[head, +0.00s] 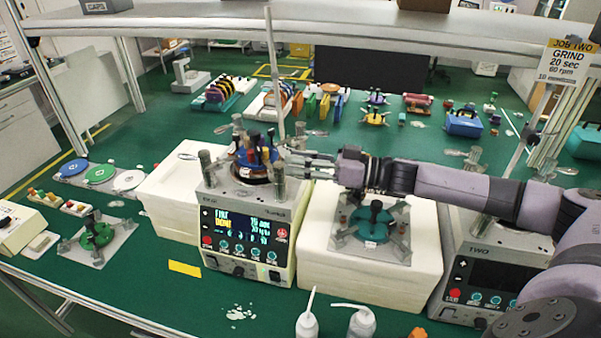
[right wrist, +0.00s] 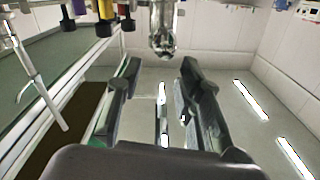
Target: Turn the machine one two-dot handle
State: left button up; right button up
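Machine one (head: 242,232) stands left of centre with a lit screen. Upright metal handles stand around its top, one at the front left (head: 205,162) and one at the front right (head: 279,182). I cannot make out any dots on them. My right gripper (head: 287,161) reaches in from the right beside the machine's top. In the right wrist view its fingers (right wrist: 160,68) are apart with nothing between them. A shiny metal handle (right wrist: 162,28) is just beyond the fingertips, roughly centred. I cannot tell which handle it is. My left gripper is not in view.
A white block (head: 365,262) carrying a plate with a green fixture stands right of machine one. Machine two (head: 490,272) is further right. Two white bottles (head: 360,322) stand at the front edge. A pale rod (head: 273,75) rises behind machine one.

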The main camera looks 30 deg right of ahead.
notch_tip(320, 180, up, 6)
dwell(0.7)
